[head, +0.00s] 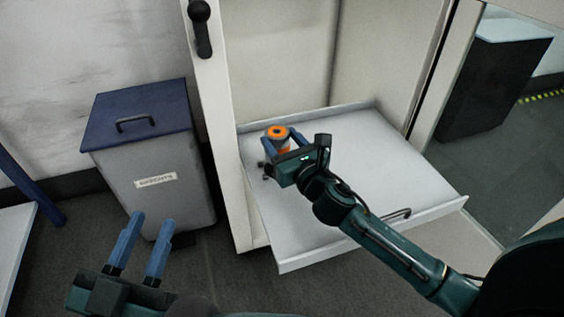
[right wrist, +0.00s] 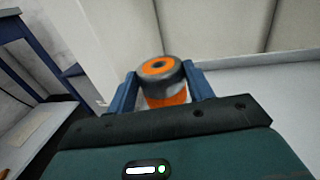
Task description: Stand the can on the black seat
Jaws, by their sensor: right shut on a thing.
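The can (head: 277,132) has an orange top with a dark centre and a grey rim, over an orange and pale body. My right gripper (head: 281,139) has its blue fingers on both sides of it. In the right wrist view the can (right wrist: 160,72) stands up between the fingers (right wrist: 161,88), which hide part of its sides. It is over the left part of a white pull-out shelf; whether it touches the shelf I cannot tell. My left gripper (head: 151,218) is open and empty at the lower left. I cannot make out a black seat in either view.
The white shelf (head: 330,235) sticks out of a pale cabinet (head: 240,215), with raised edges and a dark handle (head: 397,213). A grey bin (head: 150,205) with a blue lid stands left. A dark unit with a pale top (head: 490,85) stands right. The shelf's front is clear.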

